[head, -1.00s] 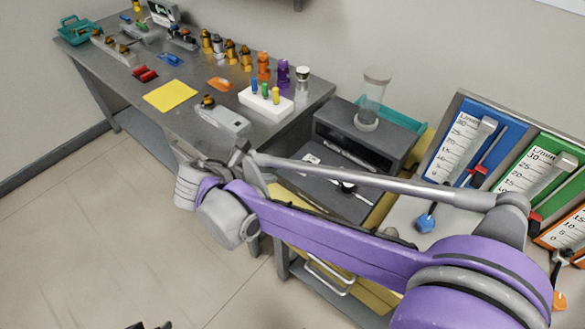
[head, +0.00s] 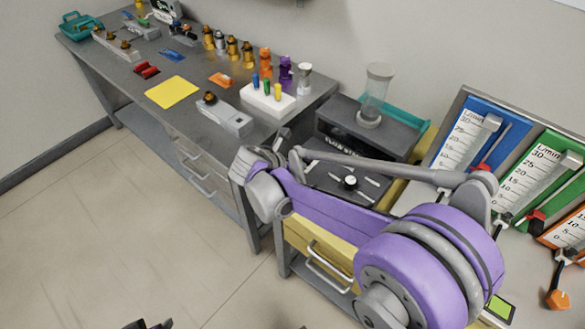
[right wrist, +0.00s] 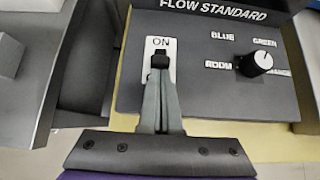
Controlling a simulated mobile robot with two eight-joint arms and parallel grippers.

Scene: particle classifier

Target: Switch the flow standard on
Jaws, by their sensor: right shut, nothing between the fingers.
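The flow standard (head: 345,125) is a dark grey box with a sloped front panel, right of the long table in the head view. In the right wrist view, its panel (right wrist: 210,90) has a white switch plate (right wrist: 152,44) marked ON, with a small black lever (right wrist: 160,57). My right gripper (right wrist: 161,76) is shut and empty, its tips over the plate's lower part, just below the lever. Whether they touch it I cannot tell. The tips hide the plate's lower middle. Dark tips at the bottom edge of the head view seem to be my left gripper (head: 150,324).
A black selector knob (right wrist: 258,63) sits right of the switch; it also shows in the head view (head: 350,181). A clear cylinder (head: 375,95) stands on the box. Flow meter panels (head: 470,140) stand at right. The long table (head: 130,80) holds several small parts.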

